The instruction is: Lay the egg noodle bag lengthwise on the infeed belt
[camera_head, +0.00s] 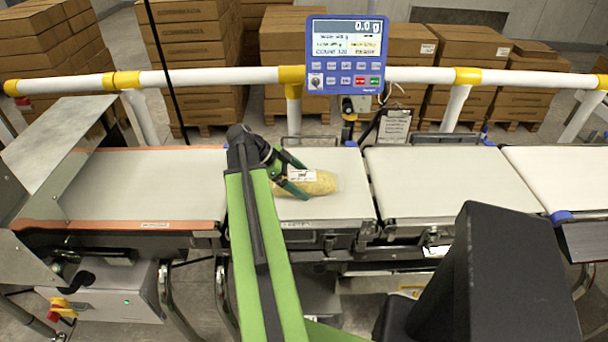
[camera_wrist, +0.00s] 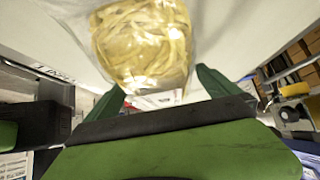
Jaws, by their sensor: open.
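The egg noodle bag (camera_head: 320,184) is a clear bag of yellow noodles with a white label. It lies on a short pale belt section (camera_head: 352,203) in the middle, its long side running roughly left to right along the line. My gripper (camera_head: 298,177) is open at the bag's left end, with its green fingers on either side of the labelled end. In the wrist view the bag (camera_wrist: 143,45) lies ahead of and partly between the open fingers (camera_wrist: 162,92). No marking shows which section is the infeed belt.
A pale belt with orange edges (camera_head: 150,175) lies to the left, and further belts (camera_head: 445,180) continue to the right. A white-and-yellow rail (camera_head: 220,76) and a blue display reading 0.0 g (camera_head: 346,55) stand behind. Stacked cartons (camera_head: 195,60) are beyond.

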